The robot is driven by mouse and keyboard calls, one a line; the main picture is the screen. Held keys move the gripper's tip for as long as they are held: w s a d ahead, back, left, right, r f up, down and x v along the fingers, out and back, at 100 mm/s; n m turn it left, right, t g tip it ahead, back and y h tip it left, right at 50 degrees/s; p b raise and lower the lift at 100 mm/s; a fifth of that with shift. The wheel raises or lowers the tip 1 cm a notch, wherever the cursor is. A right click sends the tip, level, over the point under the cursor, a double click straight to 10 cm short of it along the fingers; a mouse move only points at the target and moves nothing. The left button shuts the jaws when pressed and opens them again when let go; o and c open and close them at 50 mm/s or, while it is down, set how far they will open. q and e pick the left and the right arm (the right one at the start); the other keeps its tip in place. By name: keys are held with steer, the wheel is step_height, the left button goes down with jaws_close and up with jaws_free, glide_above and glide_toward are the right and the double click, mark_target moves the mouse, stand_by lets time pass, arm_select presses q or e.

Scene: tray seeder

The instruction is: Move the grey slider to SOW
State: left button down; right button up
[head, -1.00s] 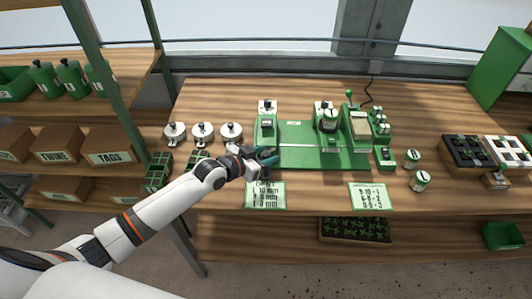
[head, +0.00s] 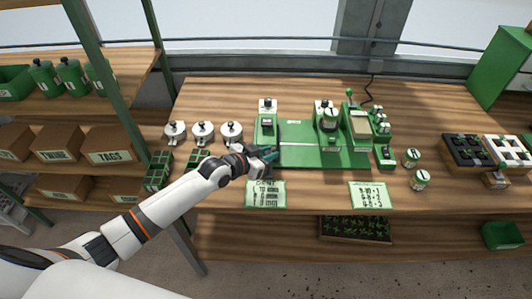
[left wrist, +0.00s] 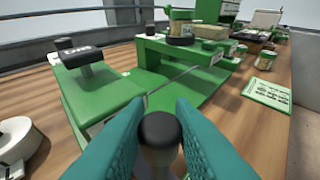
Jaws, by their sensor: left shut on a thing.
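My left gripper (head: 270,154) is at the front left corner of the green seeder (head: 310,156). In the left wrist view its teal fingers (left wrist: 160,112) are shut on a knob (left wrist: 160,130) with a round black top. The knob stands between the fingers, and its lower part is mostly hidden. I cannot read a SOW mark or tell for certain whether this knob is the grey slider. A dark display (left wrist: 84,55) on a post stands on the seeder beyond the gripper. My right gripper is not in view.
White lidded pots (head: 203,132) stand left of the seeder. A small green box (head: 386,156) and jars (head: 420,180) stand to its right. Two printed cards (head: 265,194) (head: 369,195) lie along the front edge. Black and white trays (head: 466,153) are at far right.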

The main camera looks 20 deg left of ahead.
arm_select(q)
steer(key=w+d, duration=0.2)
steer(key=d, duration=0.7)
steer(key=w+d+b, duration=0.1)
steer(key=w+d, duration=0.2)
steer(key=d, duration=0.7)
steer(key=shift+w, duration=0.2)
steer(key=c, duration=1.3)
jaws_free()
steer(key=shift+a, duration=0.1)
steer(key=b+v, duration=0.1)
steer(key=v, duration=1.1)
